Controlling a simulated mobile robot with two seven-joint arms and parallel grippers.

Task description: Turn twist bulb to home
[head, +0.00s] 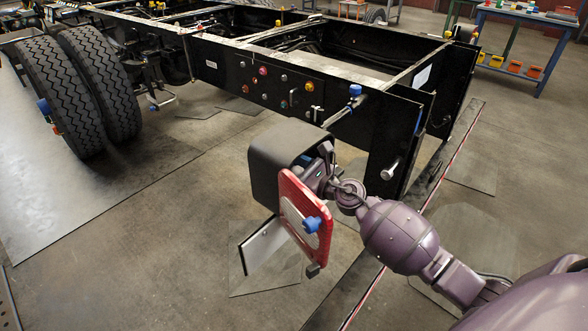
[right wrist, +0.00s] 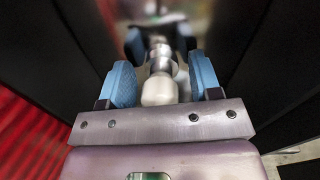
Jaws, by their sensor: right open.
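In the right wrist view, a bulb (right wrist: 159,90) with a pale rounded end and shiny metal parts behind it lies between the blue pads of my right gripper (right wrist: 161,70). The pads stand apart on either side of it, with gaps visible; the gripper is open. In the head view, my right arm comes in from the right and its wrist reaches the open side of a black lamp housing (head: 270,172). The fingers and the bulb are hidden there. A red lamp cover (head: 292,190) with a blue knob (head: 313,223) hangs in front of the housing. My left gripper is out of view.
Dark walls (right wrist: 45,35) stand close on both sides of my right gripper, with red cover ribs at the left. The black truck chassis (head: 385,130) runs behind the housing. Double tyres (head: 65,95) stand at the left. Floor in front is largely clear.

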